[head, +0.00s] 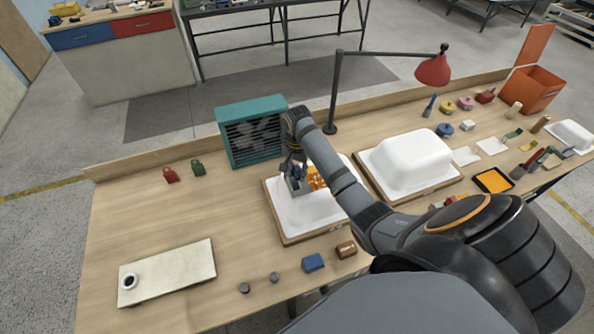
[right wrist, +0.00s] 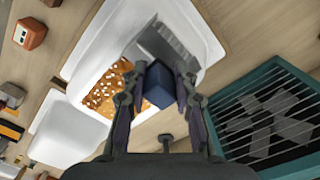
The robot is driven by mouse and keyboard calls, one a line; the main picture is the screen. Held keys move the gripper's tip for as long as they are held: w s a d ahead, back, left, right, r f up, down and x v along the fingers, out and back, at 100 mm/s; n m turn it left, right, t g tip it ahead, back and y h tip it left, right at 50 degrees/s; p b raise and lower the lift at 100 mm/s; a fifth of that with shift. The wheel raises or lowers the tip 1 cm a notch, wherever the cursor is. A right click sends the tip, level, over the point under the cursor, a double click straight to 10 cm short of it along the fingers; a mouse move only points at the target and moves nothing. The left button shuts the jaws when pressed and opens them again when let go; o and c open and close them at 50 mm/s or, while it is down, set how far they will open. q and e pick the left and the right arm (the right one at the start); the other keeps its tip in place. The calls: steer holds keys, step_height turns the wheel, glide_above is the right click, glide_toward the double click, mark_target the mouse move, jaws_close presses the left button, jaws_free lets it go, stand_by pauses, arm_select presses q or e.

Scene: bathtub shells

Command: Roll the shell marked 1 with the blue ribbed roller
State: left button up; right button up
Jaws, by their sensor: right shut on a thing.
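A white shell (head: 292,226) lies on a wooden board in the middle of the bench; it also shows in the right wrist view (right wrist: 88,58). An orange patch with pale specks (right wrist: 104,92) lies on it. My right gripper (right wrist: 160,84) is over this shell, its fingers shut on the dark blue grip of the roller (right wrist: 157,88). The roller's grey ribbed head (right wrist: 168,50) reaches over the shell; I cannot tell whether it touches. A second white shell (head: 408,158) sits on a board to the right. No number mark is readable. My left gripper is not in view.
A teal slatted fan box (head: 253,132) stands close behind the near shell. A blue block (head: 313,263) and a brown block (head: 346,249) lie in front. A pale slab (head: 180,270) lies front left; the bench's left middle is clear.

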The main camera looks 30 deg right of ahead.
steer(key=shift+f, duration=0.1)
stand_by(1.2)
steer(key=shift+s+d, duration=0.45)
steer(key=shift+d, duration=1.25)
steer(key=shift+s+d, duration=0.4)
steer(key=shift+d, duration=1.3)
steer(key=shift+s+d, duration=0.45)
steer(key=shift+d, duration=1.25)
steer(key=shift+s+d, duration=0.4)
steer(key=shift+d, duration=1.25)
steer(key=shift+s+d, duration=0.35)
steer(key=shift+d, duration=1.35)
steer(key=shift+s+d, duration=0.4)
steer(key=shift+d, duration=1.25)
steer(key=shift+w+a+f, duration=0.1)
steer(key=shift+w+a, duration=0.25)
steer(key=shift+a, duration=1.25)
steer(key=shift+w+a+r, duration=0.1)
steer(key=shift+w+a, duration=0.25)
steer(key=shift+a, duration=1.3)
steer(key=shift+w+a+f, duration=0.1)
steer(key=shift+w+a, duration=0.25)
steer(key=shift+a, duration=1.25)
steer(key=shift+w+a, duration=0.35)
steer(key=shift+a, duration=0.9)
steer(key=shift+w+a, duration=0.3)
steer(key=shift+a, duration=1)
steer(key=shift+w+a, duration=0.35)
steer(key=shift+a, duration=0.9)
